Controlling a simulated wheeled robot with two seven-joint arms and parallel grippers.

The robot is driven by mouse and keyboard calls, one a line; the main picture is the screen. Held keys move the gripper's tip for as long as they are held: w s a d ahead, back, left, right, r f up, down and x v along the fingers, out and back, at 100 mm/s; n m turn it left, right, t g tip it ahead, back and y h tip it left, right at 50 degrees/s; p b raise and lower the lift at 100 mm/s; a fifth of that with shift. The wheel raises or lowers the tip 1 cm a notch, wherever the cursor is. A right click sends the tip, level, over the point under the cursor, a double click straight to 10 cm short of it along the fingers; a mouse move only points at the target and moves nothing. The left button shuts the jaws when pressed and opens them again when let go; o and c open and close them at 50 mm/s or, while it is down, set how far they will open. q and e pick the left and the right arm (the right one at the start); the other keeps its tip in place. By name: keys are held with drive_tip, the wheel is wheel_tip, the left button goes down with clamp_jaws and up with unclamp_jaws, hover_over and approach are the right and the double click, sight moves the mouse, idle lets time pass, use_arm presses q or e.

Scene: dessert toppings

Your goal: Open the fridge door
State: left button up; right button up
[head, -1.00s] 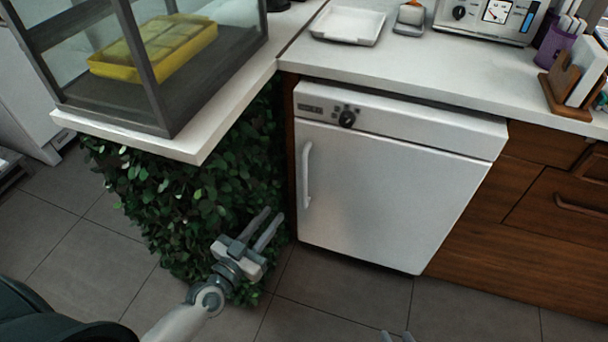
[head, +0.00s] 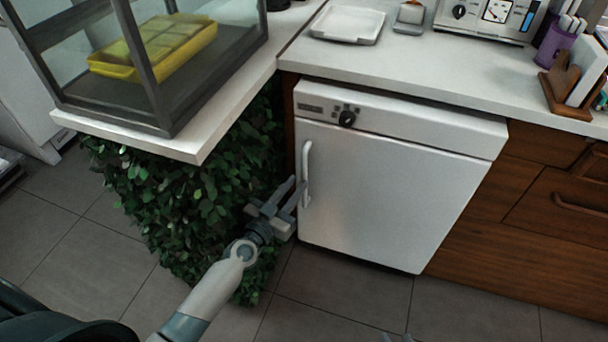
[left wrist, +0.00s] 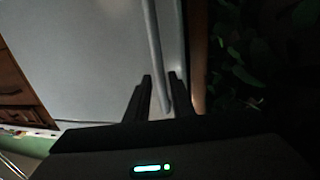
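The fridge (head: 390,190) is a white under-counter unit, and its door is shut. Its vertical white handle (head: 307,175) is on the door's left side. My left gripper (head: 297,187) is open at the handle's lower part. In the left wrist view, the handle (left wrist: 155,45) runs down between the two dark fingertips (left wrist: 160,82), with a gap beside it; I cannot tell whether a finger touches it.
A leafy green panel (head: 200,205) stands left of the fridge, close to my left gripper. Above it is a counter corner with a glass case (head: 175,110). Wooden drawers (head: 545,200) are on the right. The tiled floor (head: 345,300) before the fridge is clear.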

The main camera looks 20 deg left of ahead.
sight(303, 177)
use_arm(q)
drive_tip(key=shift+x, duration=2.6)
clamp_jaws()
